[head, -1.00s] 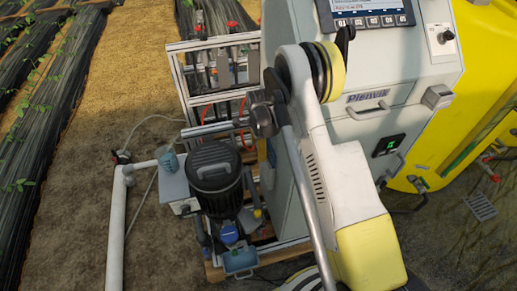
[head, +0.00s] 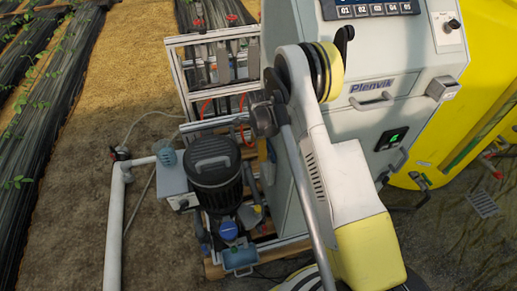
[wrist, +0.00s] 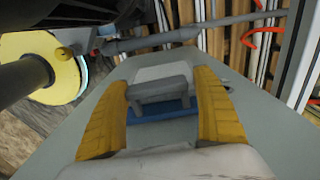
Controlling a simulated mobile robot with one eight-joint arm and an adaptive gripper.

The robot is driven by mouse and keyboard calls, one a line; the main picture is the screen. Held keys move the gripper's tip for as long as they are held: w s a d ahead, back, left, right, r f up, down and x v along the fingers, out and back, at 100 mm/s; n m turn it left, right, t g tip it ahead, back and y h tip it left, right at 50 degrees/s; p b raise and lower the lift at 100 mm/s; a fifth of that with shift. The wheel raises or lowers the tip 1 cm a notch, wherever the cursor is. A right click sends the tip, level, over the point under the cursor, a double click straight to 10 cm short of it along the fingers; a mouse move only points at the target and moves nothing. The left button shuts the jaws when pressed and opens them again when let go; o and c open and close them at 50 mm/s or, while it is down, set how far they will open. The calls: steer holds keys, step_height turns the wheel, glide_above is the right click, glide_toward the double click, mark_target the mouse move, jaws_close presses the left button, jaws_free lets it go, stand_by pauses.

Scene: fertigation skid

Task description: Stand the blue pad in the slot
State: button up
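In the wrist view my gripper (wrist: 162,95) shows as two yellow finger parts, left and right, with a gap between them. A blue strip (wrist: 160,109), which may be the blue pad, shows in this gap below a grey bar. I cannot tell whether the fingers touch it or whether it lies behind them. A broad grey-green panel (wrist: 75,135) spreads behind the fingers. The head view does not show the fingertips clearly, as my arm covers that area. I cannot make out the slot in either view.
A grey cabinet (head: 385,60) marked Plenvik stands behind my arm. Left of it are a black motor (head: 215,172), a metal frame (head: 177,75) and a grey box (head: 172,182). A white pipe (head: 114,225) runs along the ground. Open soil lies at the left.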

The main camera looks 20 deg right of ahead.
steer(key=shift+o, duration=1)
step_height(320, 180, up, 12)
